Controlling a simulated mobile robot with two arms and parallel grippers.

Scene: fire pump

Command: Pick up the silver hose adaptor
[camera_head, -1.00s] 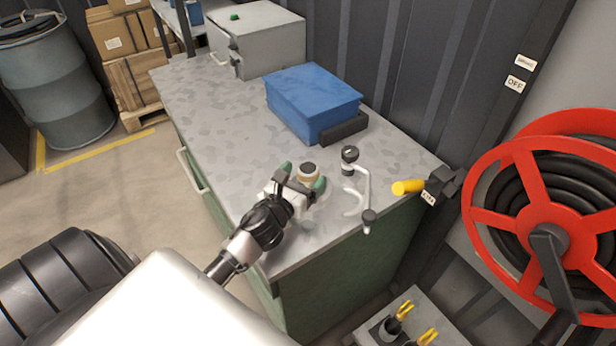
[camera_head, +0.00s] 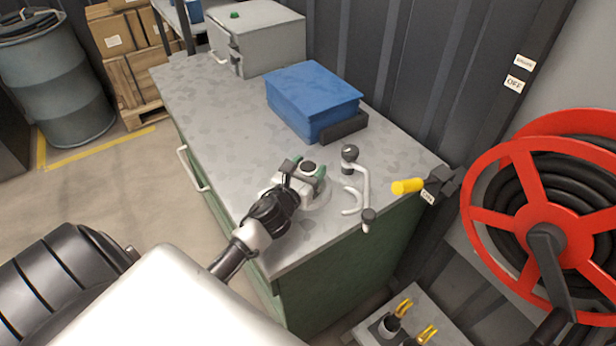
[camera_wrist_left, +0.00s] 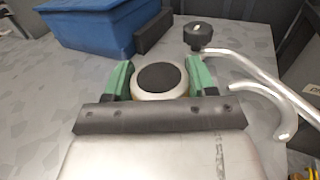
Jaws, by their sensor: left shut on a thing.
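The silver hose adaptor (camera_wrist_left: 160,81) is a round, pale metal piece with a black top. It sits between the green fingers of my left gripper (camera_wrist_left: 160,85) in the left wrist view. In the head view the adaptor (camera_head: 308,167) shows at the gripper's tip, over the right part of the grey workbench. My left gripper (camera_head: 306,172) is shut on it, one finger on each side. The adaptor's lower part is hidden by the gripper, so I cannot tell whether it touches the bench. My right gripper is not in view.
A bent metal tool with black knobs (camera_head: 364,190) is close right of the gripper. A blue box (camera_head: 312,98) and grey metal case (camera_head: 258,40) stand farther back on the workbench (camera_head: 215,115). A yellow-handled valve (camera_head: 408,186) and red hose reel (camera_head: 541,215) are at right.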

